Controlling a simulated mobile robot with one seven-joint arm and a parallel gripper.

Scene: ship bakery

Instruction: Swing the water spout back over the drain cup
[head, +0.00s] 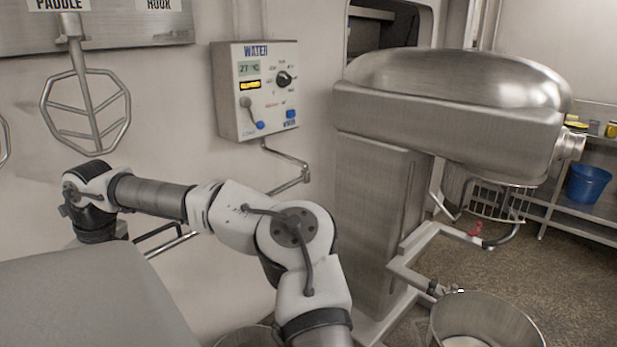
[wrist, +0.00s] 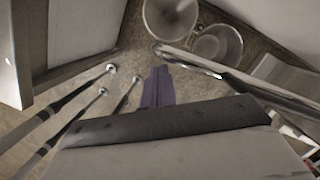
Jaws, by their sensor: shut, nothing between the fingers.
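The water panel (head: 258,90) is on the wall at upper centre in the head view. The thin metal water spout (head: 286,157) comes out below it, runs down to the right and bends back to the left behind my arm. Its free end is not clear. My gripper (wrist: 158,72) shows in the wrist view as two dark fingers pressed together, empty. In the head view it is out of sight below the picture. I cannot tell the drain cup for certain; two round vessels, a larger one (wrist: 151,25) and a smaller one (wrist: 233,45), lie beyond the fingertips in the wrist view.
The large steel mixer (head: 450,100) stands right of the panel, with a steel bowl (head: 485,320) at its lower right. A paddle (head: 88,105) hangs on the left wall. Several rods (wrist: 75,95) lie left of my fingers. A blue bucket (head: 589,183) sits on a far shelf.

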